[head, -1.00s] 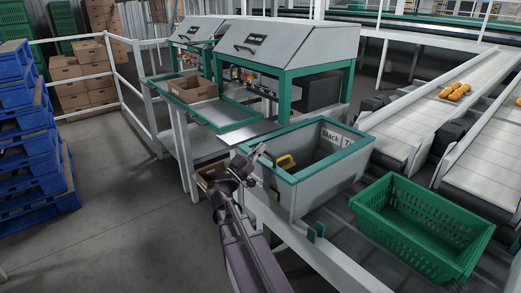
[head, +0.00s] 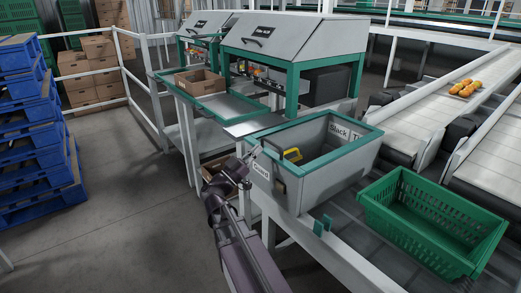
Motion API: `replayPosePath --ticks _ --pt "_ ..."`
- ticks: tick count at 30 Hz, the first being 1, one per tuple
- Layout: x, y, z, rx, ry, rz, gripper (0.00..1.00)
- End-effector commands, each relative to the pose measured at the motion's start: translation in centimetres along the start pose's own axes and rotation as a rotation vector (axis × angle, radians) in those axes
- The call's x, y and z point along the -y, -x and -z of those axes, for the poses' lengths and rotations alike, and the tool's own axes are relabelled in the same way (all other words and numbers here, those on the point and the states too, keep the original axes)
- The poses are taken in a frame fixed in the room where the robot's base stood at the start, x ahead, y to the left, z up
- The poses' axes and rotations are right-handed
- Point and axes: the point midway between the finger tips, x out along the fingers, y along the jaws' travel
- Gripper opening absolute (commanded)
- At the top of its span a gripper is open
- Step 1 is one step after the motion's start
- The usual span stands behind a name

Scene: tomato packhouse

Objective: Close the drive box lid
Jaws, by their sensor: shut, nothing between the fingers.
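A grey open-topped box (head: 331,171) with a teal rim stands on the conveyor frame, which I take to be the drive box. I cannot clearly make out a separate lid. My dark arm hides part of the frame below.
A green crate (head: 430,226) stands close to the right of the box. Behind are hooded grey machines (head: 293,35) and a teal-edged tray with a cardboard box (head: 200,80). Conveyor belts run at right, with orange tomatoes (head: 464,88). Blue pallets (head: 35,130) stand left; the floor between is clear.

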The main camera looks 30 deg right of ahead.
Motion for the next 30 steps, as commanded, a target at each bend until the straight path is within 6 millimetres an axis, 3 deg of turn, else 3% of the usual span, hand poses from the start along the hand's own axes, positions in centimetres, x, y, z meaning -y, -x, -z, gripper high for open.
replayPosePath --ticks 3,12,30 --pt "0.0 1.6 -0.8 0.0 -0.001 0.002 0.0" --pt "0.0 3.6 -1.4 0.0 0.0 0.001 0.0" --pt "0.1 4.0 -1.4 0.0 0.0 0.002 0.0"
